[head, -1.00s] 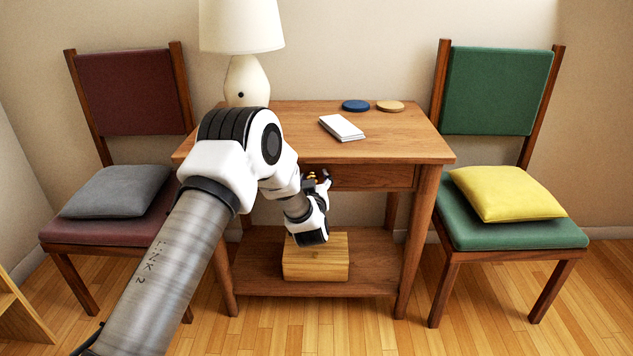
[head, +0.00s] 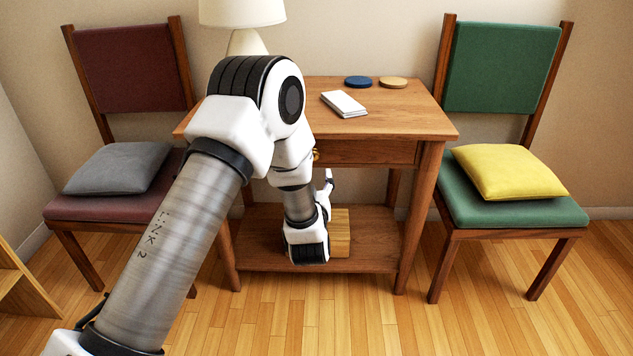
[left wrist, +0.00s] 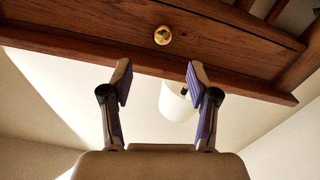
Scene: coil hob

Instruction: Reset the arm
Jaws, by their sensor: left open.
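My left arm reaches in from the left across the front of the wooden side table. My left gripper (head: 328,182) is below and in front of the drawer (head: 372,153), partly hidden by my own wrist. In the left wrist view the gripper (left wrist: 158,78) has its two fingers apart with nothing between them. The drawer's brass knob (left wrist: 162,35) shows beyond the fingertips, clear of them. In the head view the knob (head: 316,155) is partly hidden by my arm. The drawer looks shut. My right gripper is not in view.
A wooden block (head: 341,235) lies on the lower shelf (head: 372,257), partly behind my wrist. The tabletop holds a lamp (head: 243,14), a white stack (head: 344,104), a blue disc (head: 358,82) and a tan disc (head: 393,83). Chairs with grey (head: 113,168) and yellow (head: 510,172) cushions flank the table.

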